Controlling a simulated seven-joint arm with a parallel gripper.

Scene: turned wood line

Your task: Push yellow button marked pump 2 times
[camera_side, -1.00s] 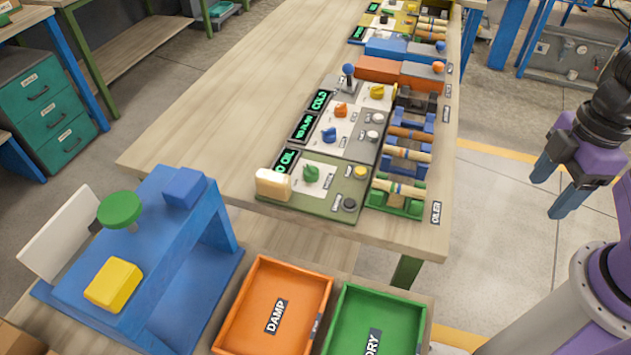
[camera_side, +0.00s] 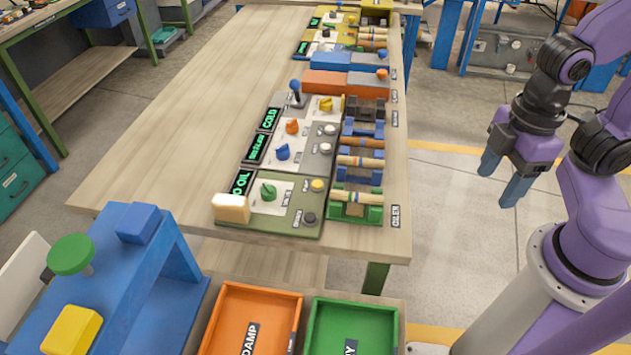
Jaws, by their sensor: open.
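A small round yellow button (camera_side: 318,185) sits at the right of the green panel (camera_side: 255,222) at the near end of the long table. The tag beside it is too small to read. The panel also has a green knob (camera_side: 268,192), a black button (camera_side: 309,218), a cream block (camera_side: 231,208) and a display reading OIL, its first letters partly cut off (camera_side: 240,183). My gripper (camera_side: 497,188) is open and empty, fingers pointing down. It hangs over the floor, right of the table and well apart from the button.
More panels with knobs, a lever (camera_side: 296,92) and rollers on cradles (camera_side: 356,163) line the table's right side. The table's left part (camera_side: 160,130) is clear. An orange tray (camera_side: 255,291) and a green tray (camera_side: 350,308) stand in front. A blue stand (camera_side: 120,270) is at lower left.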

